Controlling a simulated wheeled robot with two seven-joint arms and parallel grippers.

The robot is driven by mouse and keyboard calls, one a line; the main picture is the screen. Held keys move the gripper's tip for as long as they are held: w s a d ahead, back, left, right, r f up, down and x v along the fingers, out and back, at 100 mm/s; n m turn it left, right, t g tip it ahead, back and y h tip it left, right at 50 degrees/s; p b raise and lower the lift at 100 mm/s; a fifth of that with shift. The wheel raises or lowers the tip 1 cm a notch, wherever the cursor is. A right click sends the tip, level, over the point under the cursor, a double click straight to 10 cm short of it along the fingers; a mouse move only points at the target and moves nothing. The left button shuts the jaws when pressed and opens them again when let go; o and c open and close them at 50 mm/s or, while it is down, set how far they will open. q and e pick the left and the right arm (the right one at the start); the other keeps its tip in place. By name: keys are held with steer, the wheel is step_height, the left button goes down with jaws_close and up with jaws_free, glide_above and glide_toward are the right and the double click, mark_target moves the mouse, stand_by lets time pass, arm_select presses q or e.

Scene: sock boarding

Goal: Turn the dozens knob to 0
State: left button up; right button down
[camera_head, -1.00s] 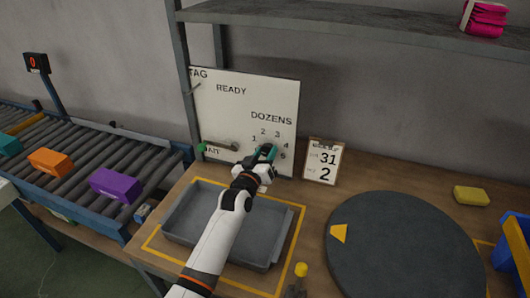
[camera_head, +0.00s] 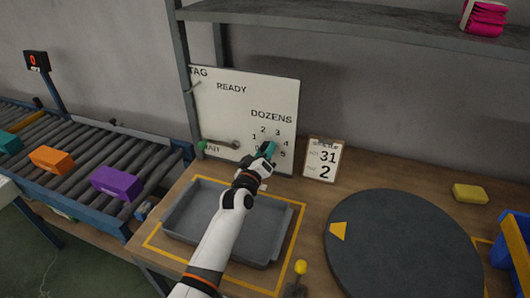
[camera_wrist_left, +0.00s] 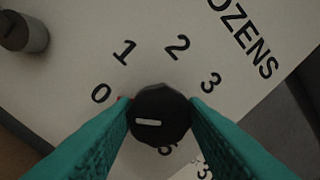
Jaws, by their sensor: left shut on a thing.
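The dozens knob (camera_wrist_left: 160,114) is black with a white mark and sits on the white panel (camera_head: 225,115) under the word DOZENS. In the left wrist view, digits 0, 1, 2 and 3 curve around its upper side, with a 5 partly hidden below. The white mark lies left of the knob's middle and points roughly left, toward the side of the 0 (camera_wrist_left: 102,93); exact alignment is unclear. My left gripper (camera_wrist_left: 160,104) has its teal fingers on both sides of the knob, shut on it. In the head view the gripper (camera_head: 267,149) hides the knob. My right gripper is out of view.
A lever (camera_head: 221,144) is on the panel's lower left. A grey tray (camera_head: 180,229) lies under my left arm. A dark turntable (camera_head: 405,250) fills the right, with a yellow-topped stick (camera_head: 300,267) nearby.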

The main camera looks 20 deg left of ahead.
arm_select(q)
steer(key=o, duration=1)
steer(key=shift+s, duration=0.1)
steer(key=s, duration=0.8)
steer(key=s+a, duration=0.1)
steer(key=s, duration=0.2)
steer(key=shift+s+f+b, duration=0.25)
steer(key=shift+s+b, duration=0.15)
